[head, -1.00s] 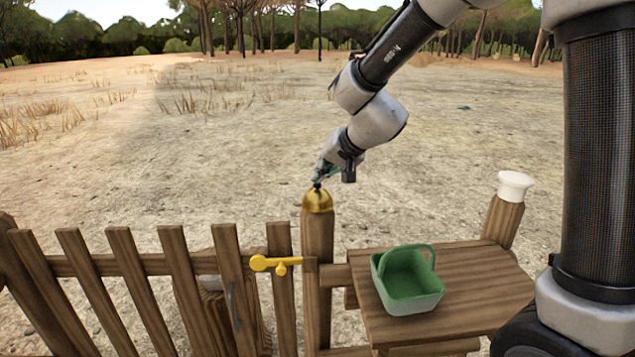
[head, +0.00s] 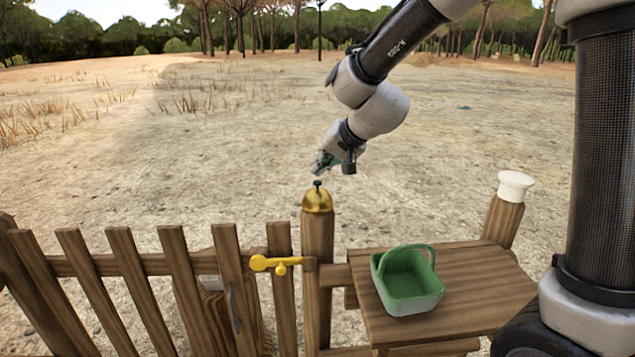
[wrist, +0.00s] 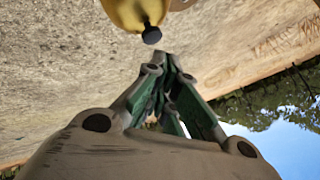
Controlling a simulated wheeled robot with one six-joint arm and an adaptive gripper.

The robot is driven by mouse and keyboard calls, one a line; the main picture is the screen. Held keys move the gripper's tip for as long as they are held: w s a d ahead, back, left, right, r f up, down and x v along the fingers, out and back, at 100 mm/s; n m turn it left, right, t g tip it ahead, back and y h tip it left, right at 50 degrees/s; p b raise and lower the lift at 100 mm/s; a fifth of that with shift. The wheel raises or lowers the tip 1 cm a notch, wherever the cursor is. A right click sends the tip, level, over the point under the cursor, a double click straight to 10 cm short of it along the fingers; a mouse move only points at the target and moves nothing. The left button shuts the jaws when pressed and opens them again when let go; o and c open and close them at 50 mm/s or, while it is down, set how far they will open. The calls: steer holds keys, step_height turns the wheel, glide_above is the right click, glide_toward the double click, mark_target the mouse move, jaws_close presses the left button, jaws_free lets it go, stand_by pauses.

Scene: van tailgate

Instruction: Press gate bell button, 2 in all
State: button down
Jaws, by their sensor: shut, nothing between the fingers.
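The gate bell is a golden dome (head: 317,201) on top of a wooden gate post (head: 318,250). Its dark button (head: 318,184) stands up from the dome. My gripper (head: 318,174) is shut and empty, just above the button and apart from it. In the wrist view the bell dome (wrist: 135,12) is at the top edge, with its dark button (wrist: 151,35) pointing toward my shut fingertips (wrist: 168,62). A gap shows between the button and the fingertips.
A wooden gate (head: 130,265) with a yellow latch (head: 275,264) stands left of the post. A green basket (head: 408,290) sits on a wooden shelf (head: 470,290) to the right. A white-capped post (head: 515,186) stands behind the shelf. The ground beyond is open.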

steer(key=shift+r, duration=2.5)
steer(key=shift+d, duration=0.1)
